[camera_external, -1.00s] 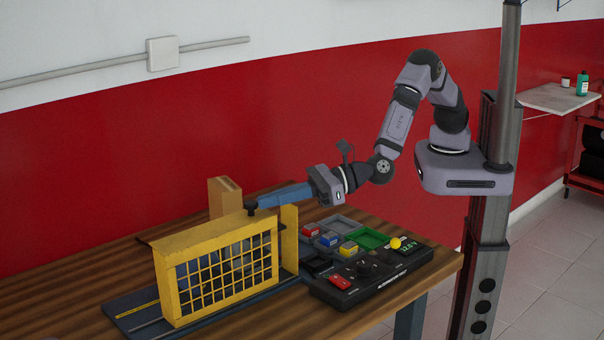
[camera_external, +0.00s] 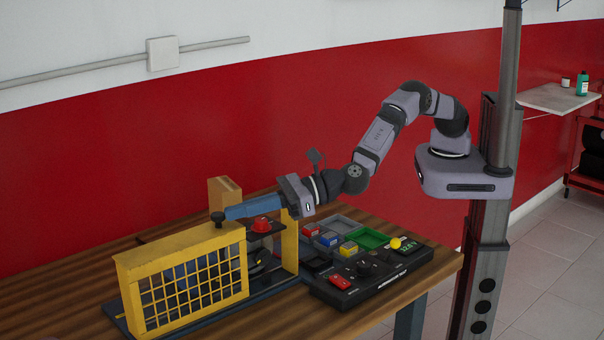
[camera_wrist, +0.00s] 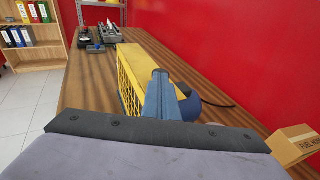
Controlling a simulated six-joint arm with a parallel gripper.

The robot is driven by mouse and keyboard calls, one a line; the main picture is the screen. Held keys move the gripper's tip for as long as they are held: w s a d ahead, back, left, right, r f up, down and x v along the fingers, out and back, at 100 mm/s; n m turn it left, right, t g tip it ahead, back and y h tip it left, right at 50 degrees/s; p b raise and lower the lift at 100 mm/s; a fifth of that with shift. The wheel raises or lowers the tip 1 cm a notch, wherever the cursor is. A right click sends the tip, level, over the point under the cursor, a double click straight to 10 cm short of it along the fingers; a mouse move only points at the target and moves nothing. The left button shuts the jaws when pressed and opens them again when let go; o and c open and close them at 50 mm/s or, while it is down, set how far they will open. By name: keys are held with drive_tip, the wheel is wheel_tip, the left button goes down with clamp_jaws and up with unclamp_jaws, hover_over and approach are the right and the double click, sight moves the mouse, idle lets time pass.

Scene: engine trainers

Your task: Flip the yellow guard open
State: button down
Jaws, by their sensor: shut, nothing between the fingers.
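The yellow guard (camera_external: 178,242) is a mesh cage on the blue base of the engine trainer on the table. In the external view it stands shifted left of the yellow end post (camera_external: 289,240), with a gap between them. A black stand with a red top (camera_external: 262,224) shows in that gap. My gripper (camera_external: 219,216) is shut and empty, its tip at the dark knob at the guard's upper right corner; I cannot tell if they touch. In the wrist view, the gripper's blue fingers (camera_wrist: 158,92) lie over the guard (camera_wrist: 130,68) and hide part of it.
A control panel (camera_external: 365,270) with a red switch, a yellow knob and a display stands right of the trainer. Trays (camera_external: 372,238) with small coloured blocks sit behind it. A cardboard box (camera_external: 225,194) stands behind the guard. The table's front left is clear.

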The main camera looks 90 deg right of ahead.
drive_tip(key=shift+r, duration=0.1)
idle(0.3)
drive_tip(key=b+v, duration=0.6)
drive_tip(key=v, duration=0.8)
drive_tip(key=shift+b, duration=0.35)
